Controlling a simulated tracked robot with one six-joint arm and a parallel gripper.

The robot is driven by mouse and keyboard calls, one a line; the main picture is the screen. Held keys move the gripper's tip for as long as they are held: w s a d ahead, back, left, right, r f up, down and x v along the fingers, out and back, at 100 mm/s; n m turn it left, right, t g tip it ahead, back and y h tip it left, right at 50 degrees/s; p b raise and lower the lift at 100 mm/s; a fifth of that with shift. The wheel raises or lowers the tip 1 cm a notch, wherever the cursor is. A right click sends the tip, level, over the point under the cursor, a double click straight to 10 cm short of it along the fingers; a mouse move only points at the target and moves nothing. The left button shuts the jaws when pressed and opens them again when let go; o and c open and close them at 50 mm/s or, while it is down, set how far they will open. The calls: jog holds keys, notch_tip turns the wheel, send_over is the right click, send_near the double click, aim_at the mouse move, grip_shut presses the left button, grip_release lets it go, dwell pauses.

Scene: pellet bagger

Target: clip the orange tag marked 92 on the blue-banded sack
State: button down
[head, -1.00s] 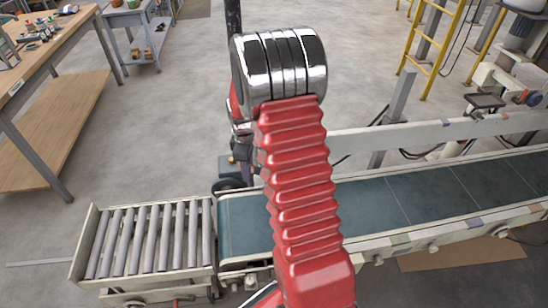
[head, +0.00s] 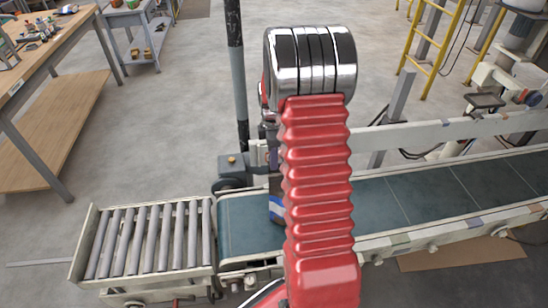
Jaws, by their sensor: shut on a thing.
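My red ribbed arm with its chrome joint stands in the middle of the head view and covers much of what is behind it. A small blue and white patch (head: 276,209) shows at the arm's left edge, over the belt. It may be part of the blue-banded sack, but most of it is hidden. No orange tag and no number can be seen.
The green conveyor belt (head: 400,198) runs to the right, with a roller table (head: 150,240) at its left end. A dark post (head: 236,75) and a grey box (head: 231,163) stand behind the belt. A wooden workbench (head: 60,45) is at the left, a yellow ladder (head: 443,45) at the right.

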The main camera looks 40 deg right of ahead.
aim_at(273, 176)
jog(key=shift+f, duration=0.2)
jog(key=shift+f, duration=3.6)
jog(key=shift+s+f, duration=0.15)
jog(key=shift+f, duration=0.3)
jog(key=c, duration=1.8)
grip_release()
jog(key=o, duration=0.4)
jog(key=shift+r, duration=0.1)
jog(key=shift+r, duration=0.1)
